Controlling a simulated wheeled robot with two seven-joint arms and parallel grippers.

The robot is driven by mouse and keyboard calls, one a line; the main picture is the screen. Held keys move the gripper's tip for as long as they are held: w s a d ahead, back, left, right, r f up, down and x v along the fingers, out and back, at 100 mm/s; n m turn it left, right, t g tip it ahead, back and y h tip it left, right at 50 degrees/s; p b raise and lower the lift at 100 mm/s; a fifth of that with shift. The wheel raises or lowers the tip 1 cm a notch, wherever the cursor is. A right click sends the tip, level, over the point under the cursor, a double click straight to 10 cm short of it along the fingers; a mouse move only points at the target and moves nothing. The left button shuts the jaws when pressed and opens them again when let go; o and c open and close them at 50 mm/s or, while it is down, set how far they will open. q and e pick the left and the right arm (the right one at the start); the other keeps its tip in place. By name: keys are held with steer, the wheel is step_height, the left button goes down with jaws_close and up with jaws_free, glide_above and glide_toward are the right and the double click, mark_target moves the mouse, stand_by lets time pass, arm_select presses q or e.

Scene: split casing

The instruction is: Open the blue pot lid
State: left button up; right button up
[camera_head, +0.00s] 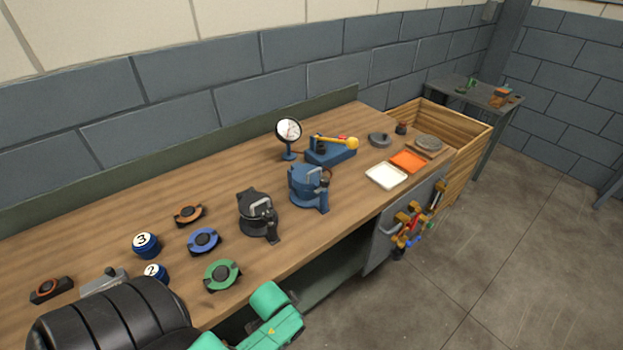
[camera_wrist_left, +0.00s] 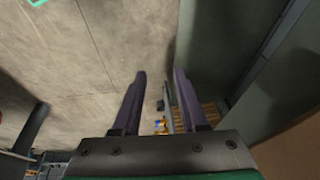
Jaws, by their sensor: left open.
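The blue pot (camera_head: 309,187) stands upright on the wooden workbench, near its front edge in the middle of the head view. Its blue lid with a handle sits on top and looks shut. A black pot (camera_head: 258,215) of similar shape stands to its left. In the left wrist view my left gripper (camera_wrist_left: 158,75) has its two fingers apart with nothing between them. That view shows floor and the bench's underside, not the blue pot. In the head view a green arm part of mine shows at the bottom, in front of the bench; no fingertips show there. My right gripper is in neither view.
On the bench (camera_head: 330,235) are a gauge (camera_head: 288,130), a blue device with a yellow-knobbed lever (camera_head: 332,150), a white tray (camera_head: 386,176), an orange tray (camera_head: 407,162), and a green ring (camera_head: 222,275). A wooden crate (camera_head: 470,130) stands at the right end. Tools hang on the bench's front panel.

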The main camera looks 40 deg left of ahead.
mark_target(312, 172)
arm_select(q)
step_height(312, 172, up, 15)
steer(key=w+t, duration=0.1)
steer(key=w, duration=0.1)
steer(key=w+a+r+m+t, duration=0.1)
steer(key=w+a, duration=0.1)
steer(key=w+a+r+m+t, duration=0.1)
steer(key=w+a+t, duration=0.1)
steer(key=w+a+r+m+t+p, duration=0.1)
steer(key=w+a+m, duration=0.1)
steer(key=shift+w+a+r+t+y, duration=0.25)
steer(key=shift+r+t+y, duration=0.05)
steer(key=shift+t, duration=0.1)
steer(key=w+a+r+m+t, duration=0.5)
steer(key=a+r+t, duration=0.15)
steer(key=r, duration=0.35)
steer(key=shift+g, duration=0.25)
steer(key=x, duration=0.5)
steer(key=p+x, duration=0.1)
steer(key=x, duration=0.8)
steer(key=shift+w+f, duration=0.3)
steer(key=shift+f, duration=0.05)
jaws_close()
steer(key=shift+r, duration=0.1)
